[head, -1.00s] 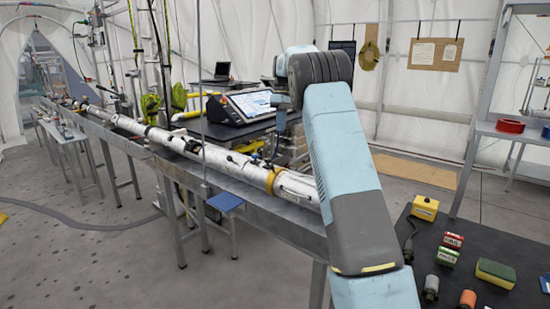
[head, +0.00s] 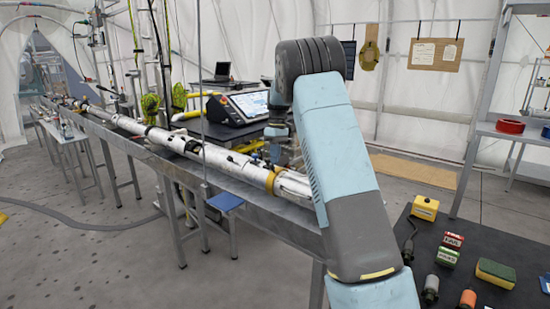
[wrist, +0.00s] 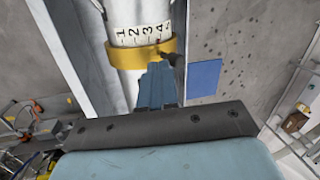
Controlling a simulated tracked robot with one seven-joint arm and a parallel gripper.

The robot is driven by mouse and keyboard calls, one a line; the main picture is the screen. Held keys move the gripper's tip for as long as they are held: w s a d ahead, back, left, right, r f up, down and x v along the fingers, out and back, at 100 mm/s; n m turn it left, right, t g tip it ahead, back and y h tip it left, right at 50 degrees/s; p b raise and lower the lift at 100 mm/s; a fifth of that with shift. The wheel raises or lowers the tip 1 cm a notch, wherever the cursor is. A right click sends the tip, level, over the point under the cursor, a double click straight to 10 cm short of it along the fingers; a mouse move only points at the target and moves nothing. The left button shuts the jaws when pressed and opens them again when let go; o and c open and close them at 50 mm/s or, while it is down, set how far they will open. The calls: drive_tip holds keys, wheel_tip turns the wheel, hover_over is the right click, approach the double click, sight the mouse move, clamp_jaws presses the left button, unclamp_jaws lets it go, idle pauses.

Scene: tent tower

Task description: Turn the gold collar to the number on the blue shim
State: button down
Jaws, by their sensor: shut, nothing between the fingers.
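The gold collar (head: 271,179) sits around the white tube (head: 217,155) near my arm. In the wrist view the gold collar (wrist: 127,57) crosses the tube below a printed row of numbers 1, 2, 3 and 4. A dark peg (wrist: 172,58) sticks out at the collar's right side, near the 4. My gripper (wrist: 158,72) is shut and empty, with its fingertips just below the collar. I cannot tell whether they touch it. In the head view the fingers are not clear. I cannot make out a shim with a number on it.
A flat blue plate (head: 226,201) sits beside the rail; it also shows in the wrist view (wrist: 205,78). A dark table (head: 462,217) at the right holds a yellow box (head: 425,208), a sponge and several small items. A monitor (head: 240,107) stands behind the tube.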

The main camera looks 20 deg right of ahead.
drive_tip(key=shift+s+a, duration=0.1)
idle(0.3)
drive_tip(key=shift+s+a+f, duration=0.3)
drive_tip(key=shift+s+a, duration=0.25)
drive_tip(key=shift+a, duration=0.1)
drive_tip(key=shift+w+d, duration=0.1)
